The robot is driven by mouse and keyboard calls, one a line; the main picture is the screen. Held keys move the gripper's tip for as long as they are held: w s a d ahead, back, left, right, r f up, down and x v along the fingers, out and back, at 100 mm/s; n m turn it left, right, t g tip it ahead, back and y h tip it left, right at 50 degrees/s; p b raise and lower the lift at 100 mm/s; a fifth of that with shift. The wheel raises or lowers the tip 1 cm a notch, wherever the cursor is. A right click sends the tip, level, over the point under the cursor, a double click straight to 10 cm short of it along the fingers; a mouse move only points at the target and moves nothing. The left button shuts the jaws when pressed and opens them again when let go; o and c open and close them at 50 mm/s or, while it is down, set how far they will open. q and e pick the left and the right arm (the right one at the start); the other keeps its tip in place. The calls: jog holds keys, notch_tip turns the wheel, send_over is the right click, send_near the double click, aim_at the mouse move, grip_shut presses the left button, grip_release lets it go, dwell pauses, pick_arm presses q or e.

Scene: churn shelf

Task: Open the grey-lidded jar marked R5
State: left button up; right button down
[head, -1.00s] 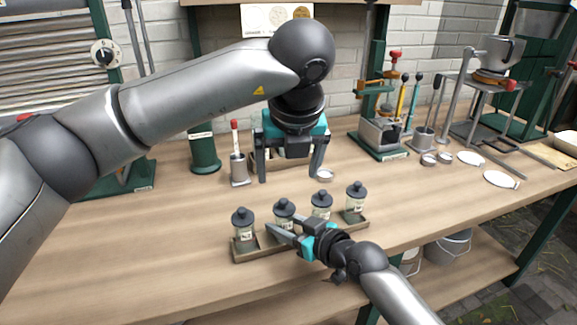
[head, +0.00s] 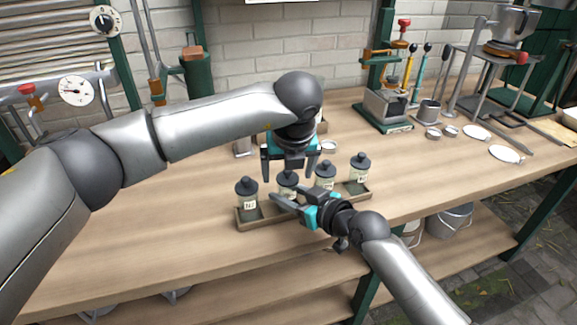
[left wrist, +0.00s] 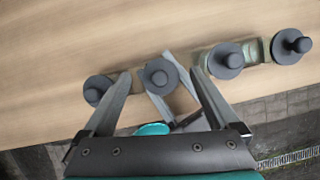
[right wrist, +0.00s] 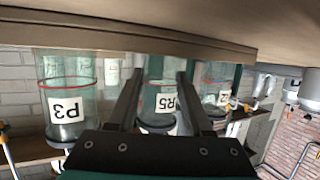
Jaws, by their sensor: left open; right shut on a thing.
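The jar marked R5 (right wrist: 160,100) stands between the right gripper's fingers in the right wrist view, where it appears upside down. It is clear glass with a white label. In the head view it is the second jar from the left, with a dark grey knobbed lid (head: 288,178). My right gripper (head: 285,196) is shut on its body; its fingers also show in the right wrist view (right wrist: 158,78). My left gripper (head: 288,170) is open and points down above the lid. In the left wrist view the lid (left wrist: 158,76) lies between its fingers, apart from both.
The jars stand in a row in a shallow wooden tray (head: 258,222). One jar (head: 247,204) is to the left, two (head: 325,178) (head: 360,170) close on the right. Bare bench (head: 150,235) lies left of the tray. A metal press (head: 388,108) stands behind on the right.

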aim_at(288, 172)
pick_arm(q)
jog(key=shift+c, duration=0.2)
grip_shut()
dwell(0.6)
jog(key=shift+r, duration=0.25)
jog(key=shift+r, duration=0.9)
jog(key=shift+r, duration=2)
pick_arm(e)
jog(key=shift+c, duration=1.2)
grip_release()
jog(key=shift+d, duration=0.1)
